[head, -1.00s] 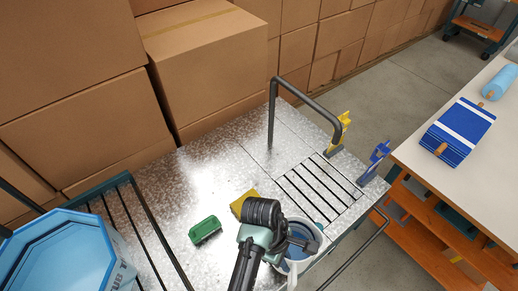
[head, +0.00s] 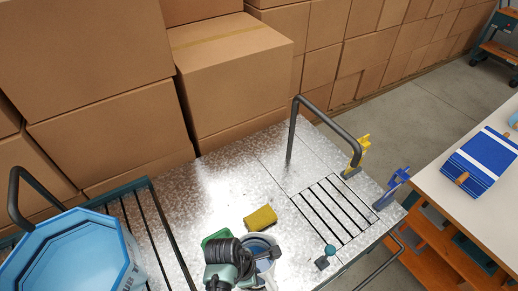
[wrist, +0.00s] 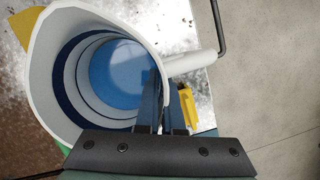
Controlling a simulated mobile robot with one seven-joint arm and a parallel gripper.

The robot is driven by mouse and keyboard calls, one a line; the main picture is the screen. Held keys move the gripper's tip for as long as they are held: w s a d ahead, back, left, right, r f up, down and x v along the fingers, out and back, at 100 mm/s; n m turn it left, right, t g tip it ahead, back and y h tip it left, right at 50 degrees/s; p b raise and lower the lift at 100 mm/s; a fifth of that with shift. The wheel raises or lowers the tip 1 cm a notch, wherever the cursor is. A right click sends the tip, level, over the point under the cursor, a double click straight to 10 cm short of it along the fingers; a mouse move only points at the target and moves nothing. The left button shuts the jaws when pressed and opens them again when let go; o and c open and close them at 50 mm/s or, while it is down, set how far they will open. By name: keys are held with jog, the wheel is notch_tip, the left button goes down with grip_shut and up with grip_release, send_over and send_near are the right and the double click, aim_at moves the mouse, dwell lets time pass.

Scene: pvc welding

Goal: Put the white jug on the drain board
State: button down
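The white jug (head: 270,284) is partly hidden behind my arm in the head view, at the front of the metal table. In the wrist view the jug (wrist: 42,95) has its wide mouth facing the camera, its inside blue, and its handle (wrist: 198,62) points right. My gripper (wrist: 165,105) straddles the jug's wall, one finger inside and one outside, close together on it. In the head view my gripper (head: 268,256) is over the jug's rim. The slatted drain board (head: 333,208) lies right of the jug, set in the table top, its slats bare.
A yellow sponge (head: 261,218) lies just behind the jug. A green object (head: 214,237) is beside my arm. A teal-knobbed item (head: 328,254) stands at the board's front edge. A grey arched pipe (head: 318,109) rises behind the board. A blue tub (head: 72,250) stands left.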

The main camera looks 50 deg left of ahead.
jog(key=shift+a+f, duration=0.1)
jog(key=shift+f, duration=0.7)
jog(key=shift+f, duration=0.1)
jog(key=c, duration=1.1)
grip_release()
jog(key=shift+o, duration=0.2)
